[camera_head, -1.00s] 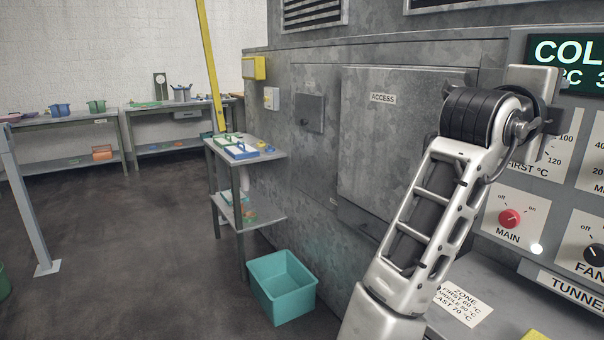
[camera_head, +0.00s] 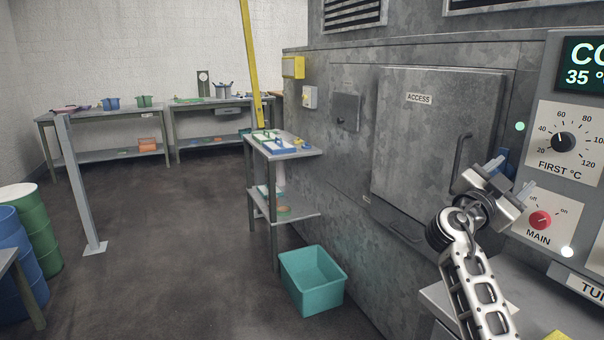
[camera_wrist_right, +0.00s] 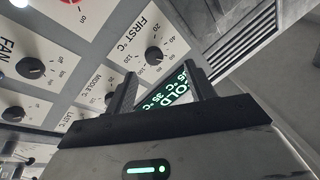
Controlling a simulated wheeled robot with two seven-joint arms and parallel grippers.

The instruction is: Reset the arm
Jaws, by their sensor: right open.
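My right arm comes up from the bottom right of the head view, and its gripper (camera_head: 499,170) is in front of the control panel, left of the FIRST °C dial (camera_head: 562,141) and the red MAIN knob (camera_head: 541,220). In the right wrist view the right gripper (camera_wrist_right: 165,88) has its two fingers apart with nothing held between them. The red MAIN knob is partly cut off at the top there. My left gripper is in neither view.
A large grey machine with an ACCESS door (camera_head: 425,150) fills the right side. A teal bin (camera_head: 312,282) stands on the floor by a small shelf table (camera_head: 300,153). Green and blue barrels (camera_head: 32,225) stand at the left.

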